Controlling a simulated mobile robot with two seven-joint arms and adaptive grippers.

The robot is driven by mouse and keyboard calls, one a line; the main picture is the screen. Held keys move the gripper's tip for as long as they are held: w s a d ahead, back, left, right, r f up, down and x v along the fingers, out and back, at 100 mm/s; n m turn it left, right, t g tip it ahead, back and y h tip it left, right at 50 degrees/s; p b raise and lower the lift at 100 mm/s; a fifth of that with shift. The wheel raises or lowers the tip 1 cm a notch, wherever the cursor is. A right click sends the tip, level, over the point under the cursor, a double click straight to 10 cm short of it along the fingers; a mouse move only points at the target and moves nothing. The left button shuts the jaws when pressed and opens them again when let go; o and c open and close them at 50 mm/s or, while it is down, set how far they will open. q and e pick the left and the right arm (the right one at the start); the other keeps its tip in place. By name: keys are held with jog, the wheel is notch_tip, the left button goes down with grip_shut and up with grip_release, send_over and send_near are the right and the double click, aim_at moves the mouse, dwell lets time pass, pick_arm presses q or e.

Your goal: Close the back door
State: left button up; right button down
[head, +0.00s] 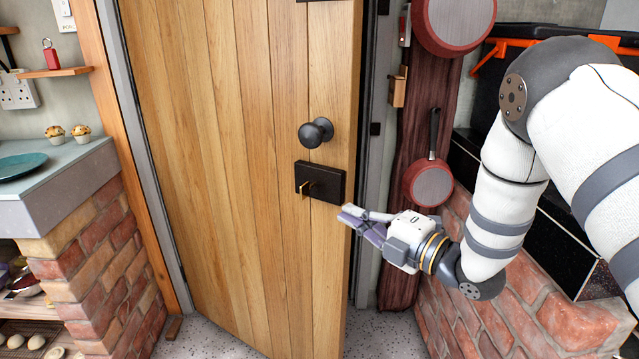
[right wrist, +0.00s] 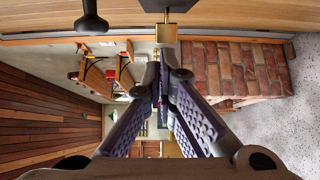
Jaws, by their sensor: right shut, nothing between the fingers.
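The back door (head: 240,120) is made of light wooden planks and stands ajar, its right edge out from the grey frame. It carries a dark round knob (head: 318,132) and, below, a black lock plate (head: 335,185) with a small brass latch (head: 308,188). My right gripper (head: 347,215) is shut and empty. Its fingertips are by the door's right edge, just below and right of the lock plate; contact cannot be told. My left gripper is out of view.
A brick plinth with a grey counter (head: 60,185) stands left, bearing muffins (head: 67,131) and a teal plate (head: 22,166). Red pans (head: 432,184) hang right of the door frame. A low brick wall (head: 500,310) lies below my right arm. Speckled floor (head: 215,335) is clear.

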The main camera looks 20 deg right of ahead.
jog(key=x, duration=0.3)
jog(key=b+x, duration=0.1)
jog(key=x, duration=0.5)
jog(key=shift+w+a+f, duration=0.1)
jog(key=shift+a+f, duration=0.05)
jog(key=shift+a, duration=0.25)
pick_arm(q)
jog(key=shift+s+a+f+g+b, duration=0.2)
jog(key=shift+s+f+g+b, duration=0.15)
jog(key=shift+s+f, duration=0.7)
pick_arm(e)
jog(key=w+d, duration=0.2)
jog(key=d, duration=0.1)
jog(key=shift+w+r, duration=0.2)
jog(key=shift+w, duration=0.15)
jog(key=shift+d, duration=0.1)
